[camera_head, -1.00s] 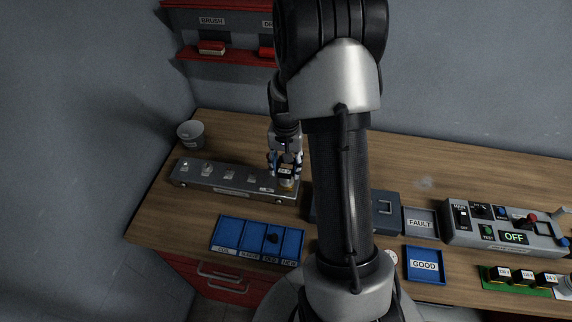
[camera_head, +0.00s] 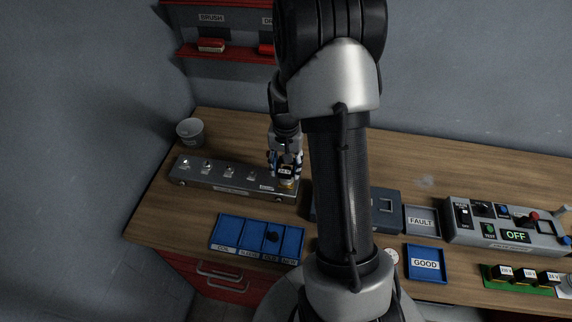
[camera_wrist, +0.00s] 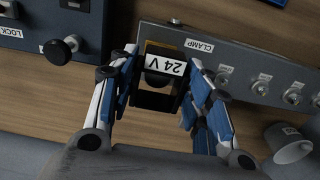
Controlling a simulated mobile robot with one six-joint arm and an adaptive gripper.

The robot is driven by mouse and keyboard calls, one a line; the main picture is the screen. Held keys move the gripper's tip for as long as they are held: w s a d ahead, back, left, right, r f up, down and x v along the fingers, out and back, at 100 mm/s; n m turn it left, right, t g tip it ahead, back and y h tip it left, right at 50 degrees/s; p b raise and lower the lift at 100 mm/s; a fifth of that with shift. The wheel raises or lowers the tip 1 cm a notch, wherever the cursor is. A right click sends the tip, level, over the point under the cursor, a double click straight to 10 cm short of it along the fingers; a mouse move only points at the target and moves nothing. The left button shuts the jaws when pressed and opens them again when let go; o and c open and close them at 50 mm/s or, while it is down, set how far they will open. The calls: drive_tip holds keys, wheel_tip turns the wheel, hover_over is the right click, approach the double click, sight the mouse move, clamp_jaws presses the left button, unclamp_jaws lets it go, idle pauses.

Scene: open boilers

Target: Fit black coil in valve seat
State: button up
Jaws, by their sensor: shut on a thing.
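The black coil (camera_wrist: 160,80), with a white 24 V label, is between the fingers of my gripper (camera_wrist: 160,100) in the wrist view. My gripper is shut on it. In the head view my gripper (camera_head: 285,170) holds the coil (camera_head: 285,171) low over the right end of the grey valve block (camera_head: 215,181), above a yellowish part (camera_head: 287,184). The block, with its CLAMP label, also shows in the wrist view (camera_wrist: 225,50). The seat under the coil is mostly hidden, so I cannot tell whether the coil touches it.
A blue compartment tray (camera_head: 228,233) with one small dark part lies in front of the block. A blue-grey box (camera_head: 385,210) with a LOCK knob (camera_wrist: 60,50) is close on the right. More coils (camera_head: 525,276) lie far right.

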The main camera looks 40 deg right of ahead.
drive_tip(key=shift+f, duration=0.1)
idle(0.3)
drive_tip(key=shift+f+b, duration=0.55)
drive_tip(key=shift+f, duration=0.2)
drive_tip(key=shift+f+b, duration=0.6)
drive_tip(key=shift+f, duration=0.2)
drive_tip(key=shift+f, duration=0.1)
drive_tip(key=shift+f, duration=0.25)
drive_tip(key=shift+b, duration=0.3)
drive_tip(key=o, duration=1.2)
